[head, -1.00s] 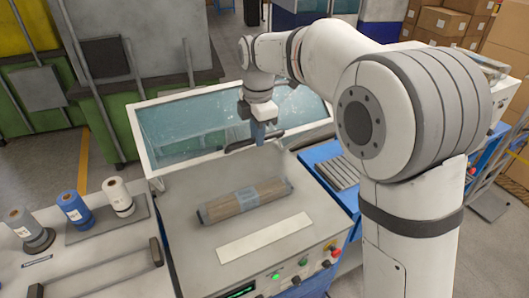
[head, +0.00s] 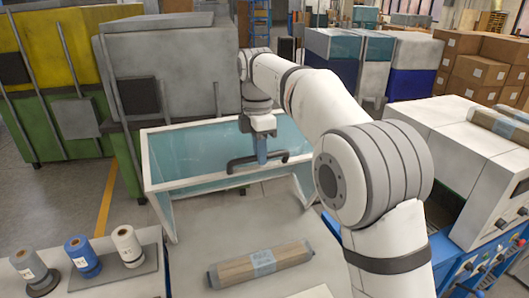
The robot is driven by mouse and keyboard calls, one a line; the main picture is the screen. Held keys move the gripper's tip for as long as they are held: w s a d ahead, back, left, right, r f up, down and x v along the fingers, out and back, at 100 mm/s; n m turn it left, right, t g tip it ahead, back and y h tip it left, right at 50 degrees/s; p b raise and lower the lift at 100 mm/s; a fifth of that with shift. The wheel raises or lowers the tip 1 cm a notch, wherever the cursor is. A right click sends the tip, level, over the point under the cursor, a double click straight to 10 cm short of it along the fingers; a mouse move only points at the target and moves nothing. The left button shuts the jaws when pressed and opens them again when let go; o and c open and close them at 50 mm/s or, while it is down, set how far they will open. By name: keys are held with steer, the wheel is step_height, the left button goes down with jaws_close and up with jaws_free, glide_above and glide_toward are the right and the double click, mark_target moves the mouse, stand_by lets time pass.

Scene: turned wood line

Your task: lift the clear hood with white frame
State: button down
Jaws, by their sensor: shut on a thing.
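The clear hood with its white frame (head: 146,165) is at the centre of the head view, tilted up over the back of the grey machine bed. Its teal-tinted clear panel (head: 195,152) faces me, and a side of its frame slopes down at the left. A dark handle bar (head: 238,163) runs along its front. My gripper (head: 262,158) points down at this handle and is shut on it. The fingertips are small and partly merge with the bar. A wrapped bundle of wooden pieces (head: 235,272) lies on the bed in front of the hood, apart from it.
Several film spools stand at the left, including a blue one (head: 82,257) and a white one (head: 127,246). A large grey cabinet (head: 175,75) stands behind the hood. A white machine (head: 450,150) with another bundle on top stands at the right. Cardboard boxes (head: 480,70) are stacked behind.

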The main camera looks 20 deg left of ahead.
steer(key=shift+a+f, duration=0.15)
steer(key=shift+f, duration=0.35)
steer(key=c, duration=1.8)
jaws_free()
steer(key=o, duration=0.3)
steer(key=shift+w+a+f, duration=0.15)
steer(key=shift+w+a, duration=0.1)
steer(key=shift+w, duration=0.15)
steer(key=shift+o, duration=0.7)
steer(key=shift+d, duration=0.15)
steer(key=shift+s+r, duration=0.15)
steer(key=shift+r, duration=0.1)
step_height(320, 180, up, 8)
steer(key=shift+w, duration=0.3)
steer(key=shift+s+f, duration=0.1)
steer(key=shift+f, duration=0.05)
